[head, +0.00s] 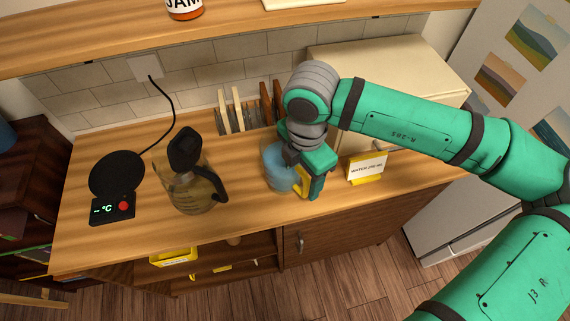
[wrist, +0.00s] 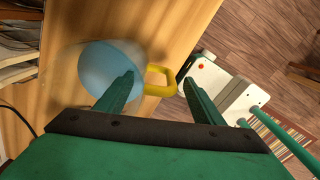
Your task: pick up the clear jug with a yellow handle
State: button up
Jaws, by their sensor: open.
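The clear jug (head: 275,168) stands upright on the wooden counter, with bluish content showing through its wall. Its yellow handle (head: 303,180) points towards the front right and is partly hidden by my gripper (head: 312,178). In the wrist view the jug (wrist: 110,62) is at the upper left, and its yellow handle (wrist: 161,70) lies between the two green fingertips. My gripper (wrist: 158,80) is open, with one finger on each side of the handle. The left finger overlaps the jug in the picture; I cannot tell whether either finger touches anything.
A brownish glass pitcher (head: 190,188) with a black lid and handle stands left of the jug. A black hot plate (head: 117,175) with a display is further left. A rack (head: 240,113) is behind. A small sign (head: 366,170) and a cream box (head: 390,80) are right. A shelf (head: 230,40) runs overhead.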

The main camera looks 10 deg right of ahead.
aim_at(301, 190)
jog(key=shift+f, duration=2.3)
grip_shut()
